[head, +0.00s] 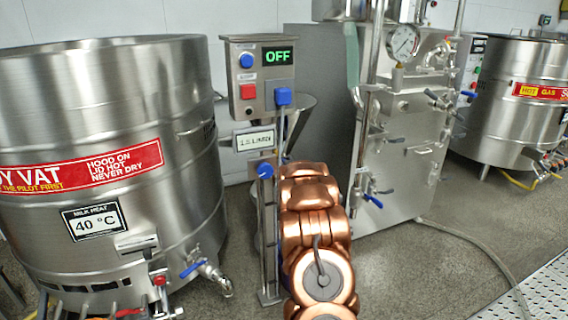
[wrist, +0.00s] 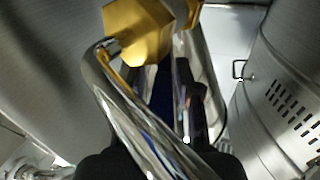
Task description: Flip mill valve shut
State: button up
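The colloid mill stands behind my copper arm in the head view, with its steel hopper (head: 298,118) partly hidden. A control box (head: 262,62) above it reads OFF. My gripper is hidden behind my arm in the head view. In the wrist view, the dark parts of my gripper (wrist: 170,110) are partly covered by a shiny steel pipe (wrist: 130,115) crossing close to the camera. A gold hexagonal fitting (wrist: 138,30) is at the pipe's upper end. A dark blue piece (wrist: 160,92) shows behind the pipe. Contact is unclear.
A large steel vat (head: 105,110) stands at left, with a blue-handled outlet (head: 192,268) low on it. A steel machine with a gauge (head: 402,42) stands right of my arm. Another vat (head: 515,100) is at far right. A hose (head: 478,243) lies on the open floor.

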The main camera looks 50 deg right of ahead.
jog(key=shift+o, duration=0.6)
jog(key=shift+w+a, duration=0.1)
jog(key=shift+a, duration=0.05)
jog(key=v, duration=1.2)
jog(key=shift+c, duration=0.3)
